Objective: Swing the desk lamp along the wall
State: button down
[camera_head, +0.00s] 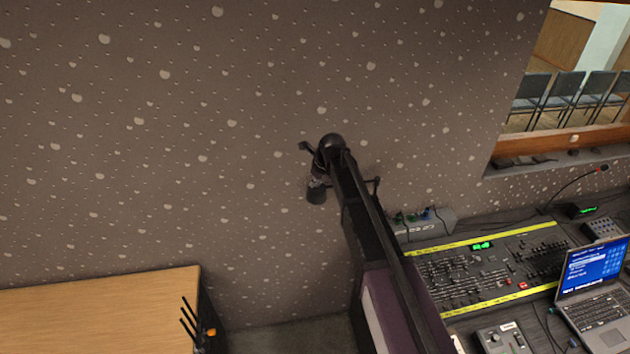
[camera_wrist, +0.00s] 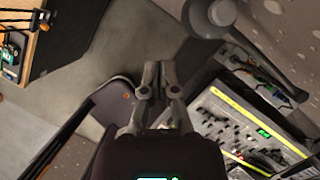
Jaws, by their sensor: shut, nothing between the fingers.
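The desk lamp shows best in the wrist view, with a round grey head (camera_wrist: 222,13) at the top edge and a long slim arm (camera_wrist: 258,50) running down to the right to a dark joint. My gripper (camera_wrist: 155,88) is shut and empty, its grey fingertips together near the middle of that view. The lamp head is up and to the right of the fingertips, with a clear gap in the picture. In the head view, my black arm reaches up to the middle, in front of the wall. Dark parts overlap around its end, so I cannot clearly separate lamp from gripper there.
A speckled wall (camera_head: 140,130) runs behind. A lighting console (camera_head: 480,280), a laptop (camera_head: 595,270) and a power box (camera_head: 430,222) are at right. A wooden desk (camera_head: 100,305) with a black antenna device (camera_head: 190,325) stands at left. Bare floor (camera_head: 285,338) lies between.

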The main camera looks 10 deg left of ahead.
jog(key=shift+s+d+r+p, duration=0.1)
jog(key=shift+s+r+p, duration=0.25)
jog(key=shift+r+p, duration=0.4)
jog(key=shift+s+r+p, duration=0.3)
jog(key=shift+r+p, duration=0.2)
jog(key=shift+r, duration=0.3)
jog(key=s+d+f+n+h+b, duration=0.1)
jog(key=s+d+f+n+b, duration=0.7)
jog(key=d, duration=0.3)
jog(key=s+d+f+n+g+h+b, duration=0.1)
jog(key=s+d+f+n+b, duration=0.7)
jog(key=d, duration=0.3)
jog(key=s+d+f+n+g+h+b, duration=0.1)
jog(key=s+d+f+n+b, duration=0.6)
jog(key=d, duration=0.4)
jog(key=shift+s+f+n+h+b, duration=0.4)
jog(key=shift+f+n+b, duration=0.3)
jog(key=shift+f, duration=0.7)
